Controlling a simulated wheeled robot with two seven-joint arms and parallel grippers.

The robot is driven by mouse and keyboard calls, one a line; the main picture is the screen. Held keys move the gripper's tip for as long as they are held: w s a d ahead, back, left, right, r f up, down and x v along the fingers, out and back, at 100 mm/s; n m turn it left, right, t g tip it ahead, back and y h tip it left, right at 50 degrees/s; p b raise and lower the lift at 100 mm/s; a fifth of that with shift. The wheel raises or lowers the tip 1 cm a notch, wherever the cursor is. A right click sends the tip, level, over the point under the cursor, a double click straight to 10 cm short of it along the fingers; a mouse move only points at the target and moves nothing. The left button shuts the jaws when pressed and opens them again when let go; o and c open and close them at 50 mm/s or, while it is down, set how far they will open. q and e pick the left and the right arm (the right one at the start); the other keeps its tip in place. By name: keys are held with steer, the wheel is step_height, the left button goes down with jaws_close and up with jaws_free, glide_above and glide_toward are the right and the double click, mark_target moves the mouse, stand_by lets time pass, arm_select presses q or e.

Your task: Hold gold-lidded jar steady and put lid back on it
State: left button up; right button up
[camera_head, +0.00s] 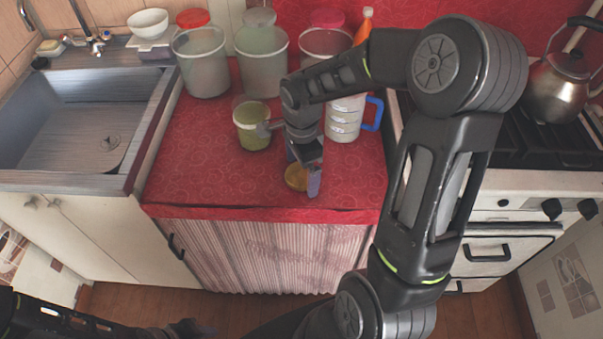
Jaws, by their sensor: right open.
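A small jar (251,138) with greenish contents stands upright on the red counter, its top uncovered. A round gold lid (294,180) lies on the counter near the front edge, to the right of and in front of the jar. My right gripper (304,172) points down at the lid, its fingers apart, and partly hides it. I cannot tell whether a finger touches the lid. My left arm is low at the bottom left, off the counter. Its dark gripper end (186,329) is too unclear to read.
Several large canisters (204,66) stand along the back of the red counter (200,165). A measuring jug (344,122) with a blue handle is behind my right gripper. A sink (80,125) is at left, a stove with a kettle (560,88) at right. The counter's front left is clear.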

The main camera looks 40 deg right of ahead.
mark_target(302, 174)
steer(key=shift+c, duration=0.4)
steer(key=c, duration=1.3)
step_height(302, 174, up, 10)
stand_by(0.4)
